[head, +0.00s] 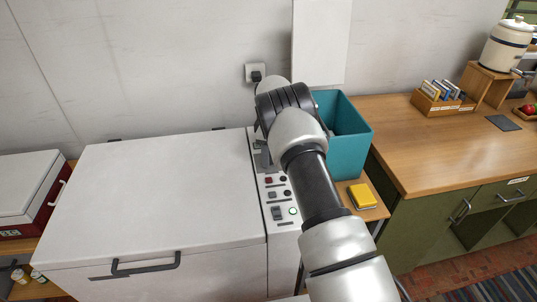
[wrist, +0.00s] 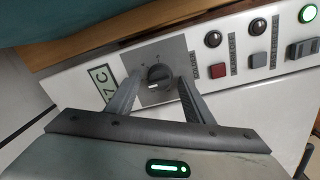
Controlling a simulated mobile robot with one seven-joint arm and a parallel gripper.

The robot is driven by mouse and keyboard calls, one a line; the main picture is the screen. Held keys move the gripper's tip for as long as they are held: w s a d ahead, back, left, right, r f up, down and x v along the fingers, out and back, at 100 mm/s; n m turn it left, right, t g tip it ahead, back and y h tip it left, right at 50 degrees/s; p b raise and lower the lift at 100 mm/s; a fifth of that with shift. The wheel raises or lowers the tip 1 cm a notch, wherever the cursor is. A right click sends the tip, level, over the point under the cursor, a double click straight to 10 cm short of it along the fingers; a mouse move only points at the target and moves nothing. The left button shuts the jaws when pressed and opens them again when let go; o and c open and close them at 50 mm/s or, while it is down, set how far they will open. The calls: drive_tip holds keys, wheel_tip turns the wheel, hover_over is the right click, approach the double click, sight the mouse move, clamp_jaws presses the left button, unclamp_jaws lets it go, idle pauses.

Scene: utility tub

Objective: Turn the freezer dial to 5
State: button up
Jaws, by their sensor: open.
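The freezer dial (wrist: 158,75) is a round dark knob on a grey square plate in the wrist view. A short white mark shows on it, toward the lower left. The numbers around it are too small to read. My gripper (wrist: 161,82) is open, with one finger on each side of the dial. I cannot tell whether either finger touches it. In the head view my gripper (head: 263,160) is over the far part of the control panel (head: 284,226), and my arm hides the dial. The freezer (head: 165,190) is a white chest with its lid shut.
Beside the dial are a red switch (wrist: 218,70), a grey switch (wrist: 258,60), small dark lamps and a lit green button (wrist: 308,14). A teal bin (head: 348,150) and a yellow sponge-like block (head: 362,196) stand right of the panel. A wooden counter (head: 400,135) lies further right.

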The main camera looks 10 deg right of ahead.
drive_tip(key=shift+f, duration=0.1)
drive_tip(key=c, duration=1)
